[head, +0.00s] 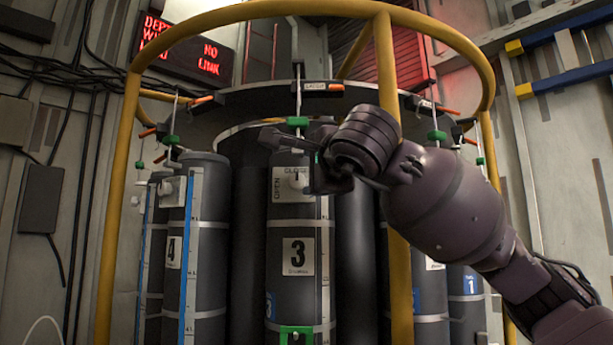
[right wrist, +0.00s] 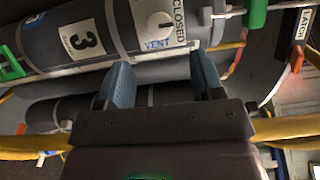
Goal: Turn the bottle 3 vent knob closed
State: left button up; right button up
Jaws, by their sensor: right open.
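Bottle 3 (head: 291,225) is a dark grey cylinder standing upright in the rack, with a white "3" label (head: 298,256). Its pale vent knob (head: 298,180) sits on a white plate near the top, with "OPEN" at the left and "CLOSE" above. In the right wrist view the knob (right wrist: 160,22) lies beyond the fingertips, beside the words "VENT" and "CLOSED". Its exact setting is hard to read. My right gripper (right wrist: 164,73) is open and empty, its two fingers apart and clear of the knob. My left gripper is not in view.
Bottle 4 (head: 207,250) stands to the left and bottle 1 (head: 468,300) to the right. A yellow frame (head: 392,75) surrounds the rack, with one post close behind my right arm. Green clips (head: 298,121) and orange-tipped latches (head: 325,87) sit above the bottles.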

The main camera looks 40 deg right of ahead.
jog(key=shift+v, duration=1.15)
